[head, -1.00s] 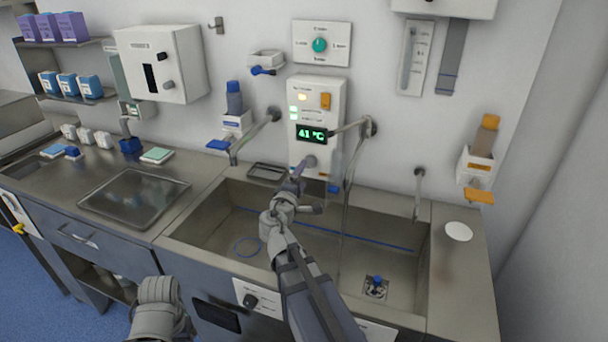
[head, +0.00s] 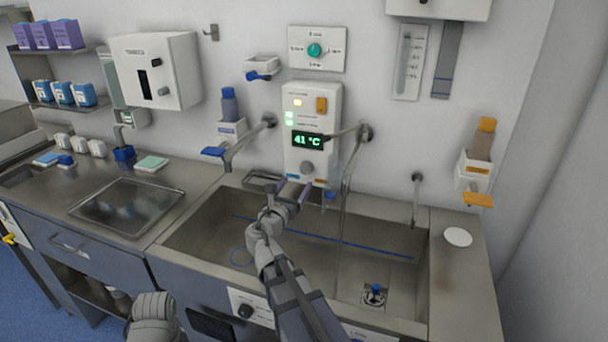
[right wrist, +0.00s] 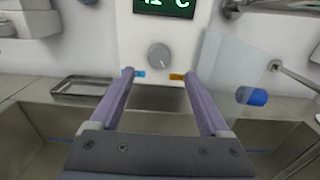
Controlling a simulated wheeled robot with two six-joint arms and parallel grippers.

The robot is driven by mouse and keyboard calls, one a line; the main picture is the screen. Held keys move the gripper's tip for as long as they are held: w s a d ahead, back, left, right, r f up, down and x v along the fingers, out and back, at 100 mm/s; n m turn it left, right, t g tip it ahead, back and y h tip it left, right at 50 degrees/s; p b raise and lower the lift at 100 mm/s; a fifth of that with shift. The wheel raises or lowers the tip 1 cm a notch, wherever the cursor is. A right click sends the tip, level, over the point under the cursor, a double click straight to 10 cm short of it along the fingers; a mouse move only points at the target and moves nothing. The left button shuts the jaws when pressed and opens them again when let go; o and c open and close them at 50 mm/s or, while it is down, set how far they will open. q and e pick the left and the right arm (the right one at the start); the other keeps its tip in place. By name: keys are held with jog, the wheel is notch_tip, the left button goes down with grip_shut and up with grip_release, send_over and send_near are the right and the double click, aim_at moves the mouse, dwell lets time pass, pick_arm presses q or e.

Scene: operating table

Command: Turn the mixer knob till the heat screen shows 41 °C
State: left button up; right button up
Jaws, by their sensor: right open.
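The heat screen (head: 307,141) on the white wall panel (head: 330,105) reads 41 °C in green; its lower part shows in the right wrist view (right wrist: 163,6). The round grey mixer knob (head: 307,168) sits just below the screen; it also shows in the right wrist view (right wrist: 159,56). My right gripper (head: 295,187) is in front of and below the knob. In the right wrist view its two fingers (right wrist: 158,75) are spread and empty, with the knob beyond them and apart from them.
The steel sink (head: 210,225) lies under my right arm. A lever tap (head: 250,135) is left of the panel, and a spout (head: 350,130) with a hanging hose is right of it. A small tray (right wrist: 80,87) lies on the ledge behind the sink.

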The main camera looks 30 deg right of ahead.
aim_at(306, 170)
jog(key=x, duration=0.7)
jog(key=shift+w+d, duration=0.25)
jog(key=shift+w, duration=0.05)
jog(key=shift+c, duration=0.2)
grip_shut()
jog(key=shift+m, duration=0.4)
jog(key=shift+o, duration=0.2)
grip_release()
